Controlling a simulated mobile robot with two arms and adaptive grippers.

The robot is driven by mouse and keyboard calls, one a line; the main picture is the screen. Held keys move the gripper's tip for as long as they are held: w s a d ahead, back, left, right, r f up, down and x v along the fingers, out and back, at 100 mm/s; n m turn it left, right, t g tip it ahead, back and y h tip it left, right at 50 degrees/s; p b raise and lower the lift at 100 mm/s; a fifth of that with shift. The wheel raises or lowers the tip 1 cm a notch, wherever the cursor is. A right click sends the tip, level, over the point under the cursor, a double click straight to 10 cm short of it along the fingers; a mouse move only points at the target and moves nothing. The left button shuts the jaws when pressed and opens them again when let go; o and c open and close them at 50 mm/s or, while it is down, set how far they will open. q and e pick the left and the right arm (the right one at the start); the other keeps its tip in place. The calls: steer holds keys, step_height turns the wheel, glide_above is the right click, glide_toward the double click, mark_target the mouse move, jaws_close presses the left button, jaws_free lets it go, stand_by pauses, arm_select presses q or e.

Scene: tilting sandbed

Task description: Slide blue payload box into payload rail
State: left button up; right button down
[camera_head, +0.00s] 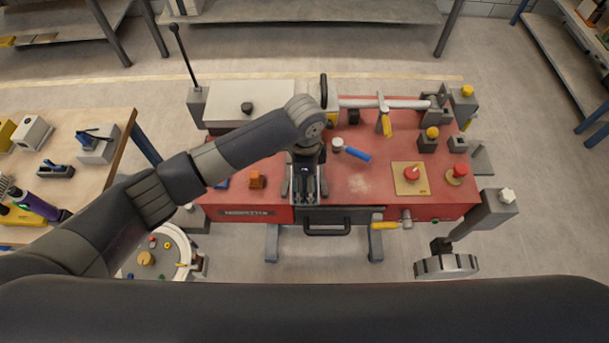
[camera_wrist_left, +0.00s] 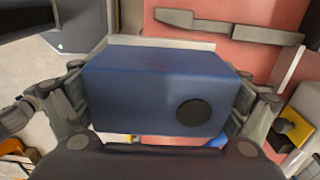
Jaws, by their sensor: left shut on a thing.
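The blue payload box (camera_wrist_left: 140,85) fills the middle of the left wrist view, with a round black disc on its near face. My left gripper (camera_head: 305,190) is shut on it, with one finger against each side. In the head view the gripper is over the front middle of the red bench, and the arm and gripper largely hide the box. A pale grey strip (camera_wrist_left: 207,44) shows just behind the box in the wrist view. I cannot tell whether it is part of the payload rail, or whether the box touches it. My right gripper is not in view.
The red bench (camera_head: 375,190) carries a red button on a tan plate (camera_head: 411,178), an orange block (camera_head: 257,180) and a blue-handled tool (camera_head: 357,153). A wooden table (camera_head: 100,125) stands at left, with a round tray (camera_head: 165,230) below. A black handle (camera_head: 327,230) sticks out in front.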

arm_select(q)
step_height(320, 180, down, 3)
steer(key=shift+s+r+b, duration=0.1)
steer(key=shift+r+b, duration=0.05)
steer(key=shift+b, duration=0.35)
steer(key=shift+f+b, duration=0.35)
steer(key=shift+f, duration=0.9)
steer(key=shift+w, duration=0.2)
steer(key=shift+w+f+b, duration=0.1)
steer(key=shift+w+b, duration=0.55)
steer(key=shift+w, duration=0.7)
steer(key=shift+b, duration=0.3)
steer(key=shift+w+b, duration=0.85)
steer(key=shift+w, duration=0.65)
